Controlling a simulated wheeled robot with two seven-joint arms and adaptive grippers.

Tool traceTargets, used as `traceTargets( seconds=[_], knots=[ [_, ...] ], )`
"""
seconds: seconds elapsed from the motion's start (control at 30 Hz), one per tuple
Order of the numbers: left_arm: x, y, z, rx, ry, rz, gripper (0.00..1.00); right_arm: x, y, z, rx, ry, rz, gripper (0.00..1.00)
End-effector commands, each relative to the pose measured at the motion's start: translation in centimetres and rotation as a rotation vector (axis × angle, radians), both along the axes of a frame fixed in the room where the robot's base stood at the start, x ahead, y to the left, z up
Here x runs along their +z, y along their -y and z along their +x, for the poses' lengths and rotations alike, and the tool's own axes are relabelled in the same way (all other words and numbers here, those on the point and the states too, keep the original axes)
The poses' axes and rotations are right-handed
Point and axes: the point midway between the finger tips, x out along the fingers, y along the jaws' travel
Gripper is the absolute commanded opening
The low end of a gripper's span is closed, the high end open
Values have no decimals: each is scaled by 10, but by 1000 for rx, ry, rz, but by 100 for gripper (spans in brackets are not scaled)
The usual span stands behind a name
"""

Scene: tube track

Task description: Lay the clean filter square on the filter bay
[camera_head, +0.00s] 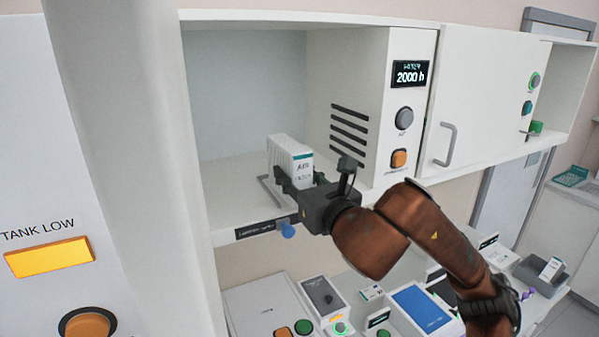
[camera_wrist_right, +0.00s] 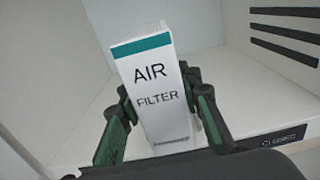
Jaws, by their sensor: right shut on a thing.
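The white air filter square (camera_head: 288,153), with a teal stripe and the words AIR FILTER, stands upright inside the open cabinet. My right gripper (camera_head: 300,182) is shut on its lower part. In the right wrist view the filter (camera_wrist_right: 150,85) sits between the two green-padded fingers of my right gripper (camera_wrist_right: 160,120). A grey frame (camera_head: 271,196), which looks like the filter bay, shows on the cabinet floor beside and below the filter. The filter's lower edge is partly hidden by the fingers, so I cannot tell whether it touches the bay. My left gripper is not in view.
The cabinet's side panel carries a 2000 h display (camera_head: 411,74), a grey knob (camera_head: 404,118) and an orange button (camera_head: 399,158). A blue knob (camera_head: 287,229) sticks out at the shelf's front edge. A grey bin (camera_head: 537,278) with a white labelled item stands lower right.

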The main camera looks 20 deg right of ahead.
Motion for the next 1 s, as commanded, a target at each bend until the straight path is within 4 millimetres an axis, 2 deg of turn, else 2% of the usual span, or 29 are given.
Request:
traceTargets(
  seconds=[0.5,0.7,1.0],
  knots=[
    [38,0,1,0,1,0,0,2,-10,49,1,-1,0,4],
    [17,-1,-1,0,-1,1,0,-12,-10,49,2,1,1,4],
    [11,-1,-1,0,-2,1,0,-17,-10,49,2,-6,-1,4]
  ],
)
